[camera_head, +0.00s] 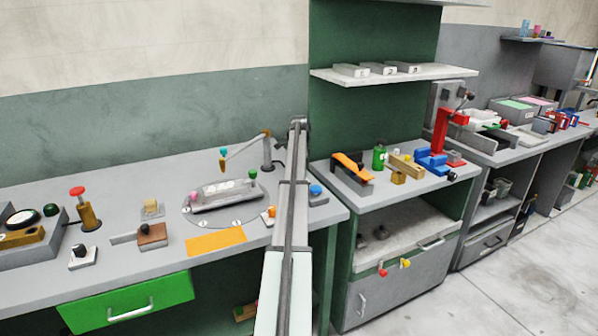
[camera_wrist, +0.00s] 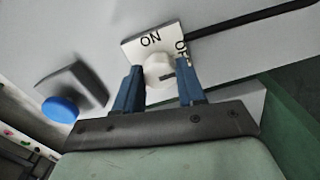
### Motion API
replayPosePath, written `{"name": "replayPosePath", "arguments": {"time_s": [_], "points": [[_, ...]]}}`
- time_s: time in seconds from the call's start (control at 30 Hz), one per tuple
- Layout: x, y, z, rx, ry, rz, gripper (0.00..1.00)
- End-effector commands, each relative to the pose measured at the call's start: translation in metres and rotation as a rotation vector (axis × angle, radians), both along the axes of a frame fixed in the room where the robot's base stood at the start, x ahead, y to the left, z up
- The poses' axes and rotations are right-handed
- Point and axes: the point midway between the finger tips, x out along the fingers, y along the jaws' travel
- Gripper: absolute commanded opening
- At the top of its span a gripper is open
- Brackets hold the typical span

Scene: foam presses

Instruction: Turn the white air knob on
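The white air knob (camera_wrist: 158,70) shows in the wrist view on a white plate (camera_wrist: 138,48) marked ON and OFF. A dark mark on the knob points right, toward the OFF side. My gripper (camera_wrist: 159,66) has its two blue fingers on either side of the knob, one left and one right. The fingers look very close to the knob's sides, but I cannot tell whether they press on it. In the head view my arm stands in front of this spot, and I cannot make out the knob or fingertips there.
A blue button on a grey block (camera_wrist: 60,108) is left of the knob; a blue-topped block (camera_head: 316,191) also shows beside my arm in the head view. A dark bar (camera_wrist: 250,32) runs right from the plate. A grey fixture (camera_head: 222,196) stands on the bench, left of my arm.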

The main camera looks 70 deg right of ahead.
Motion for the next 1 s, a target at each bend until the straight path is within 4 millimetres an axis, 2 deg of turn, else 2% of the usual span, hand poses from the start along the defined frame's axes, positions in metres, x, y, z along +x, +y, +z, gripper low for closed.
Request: {"name": "replayPosePath", "arguments": {"time_s": [0.03, 0.33, 0.67, 1.0], "points": [[0.0000, 0.0000, 0.0000, 0.000, 0.000, 0.000, 0.34], [0.0000, 0.0000, 0.0001, 0.000, 0.000, 0.000, 0.07], [0.0000, 0.0000, 0.0001, 0.000, 0.000, 0.057, 0.07], [0.0000, 0.0000, 0.0001, 0.000, 0.000, 0.308, 0.07]]}}
